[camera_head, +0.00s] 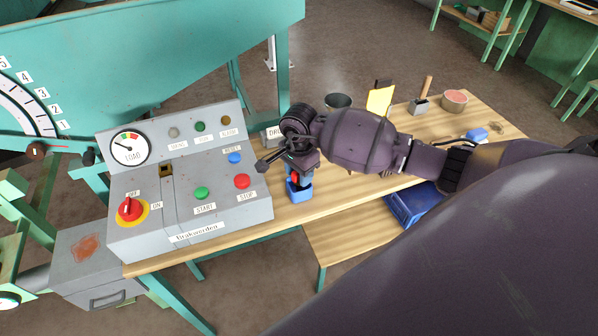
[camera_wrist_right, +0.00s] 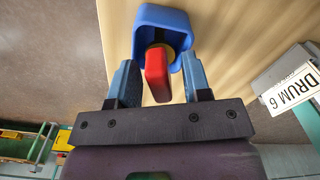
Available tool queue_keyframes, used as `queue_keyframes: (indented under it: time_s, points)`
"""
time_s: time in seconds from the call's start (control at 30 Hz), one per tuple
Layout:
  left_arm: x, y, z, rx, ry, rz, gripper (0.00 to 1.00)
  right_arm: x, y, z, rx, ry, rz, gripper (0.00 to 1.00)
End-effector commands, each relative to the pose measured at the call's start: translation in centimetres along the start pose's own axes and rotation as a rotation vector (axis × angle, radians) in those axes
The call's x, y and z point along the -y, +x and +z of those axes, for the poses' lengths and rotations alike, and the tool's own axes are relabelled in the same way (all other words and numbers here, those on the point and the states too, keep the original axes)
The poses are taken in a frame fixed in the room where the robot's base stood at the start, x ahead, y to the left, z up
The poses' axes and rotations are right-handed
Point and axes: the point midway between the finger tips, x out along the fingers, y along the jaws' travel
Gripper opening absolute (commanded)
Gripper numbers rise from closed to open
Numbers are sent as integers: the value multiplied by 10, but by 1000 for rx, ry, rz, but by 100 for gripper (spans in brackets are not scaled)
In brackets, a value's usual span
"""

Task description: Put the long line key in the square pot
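A red key-like piece (camera_wrist_right: 157,72) with a yellow collar sits in a blue square-walled holder (camera_wrist_right: 148,17). I cannot tell whether it is the long line key. In the head view the blue holder (camera_head: 299,193) stands on the table just right of the control panel, with the red piece (camera_head: 294,178) partly hidden by my gripper. My right gripper (camera_wrist_right: 160,80) is open, its fingers on either side of the red piece with gaps showing; it also shows in the head view (camera_head: 300,160). A grey square pot (camera_head: 418,107) with a wooden handle stands farther back. My left gripper is out of view.
The grey control panel (camera_head: 185,185) fills the left of the wooden table. A dark round container (camera_head: 338,101), a yellow card (camera_head: 380,99), a reddish round pot (camera_head: 454,101) and a small blue item (camera_head: 477,135) stand behind my arm. A blue bin (camera_head: 412,205) is below.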

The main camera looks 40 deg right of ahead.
Motion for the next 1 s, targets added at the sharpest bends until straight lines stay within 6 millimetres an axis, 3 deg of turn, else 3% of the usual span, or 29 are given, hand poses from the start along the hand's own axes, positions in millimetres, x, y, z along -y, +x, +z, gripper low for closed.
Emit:
queue_keyframes:
  time_s: [0.37,0.8,1.0]
  points:
    - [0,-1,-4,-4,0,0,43,1,-9,-1,-2,-1,-2,44]
    - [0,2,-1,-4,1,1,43,1,-88,-1,-2,-1,-2,44]
    - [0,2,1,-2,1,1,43,0,-114,0,-1,0,-1,44]
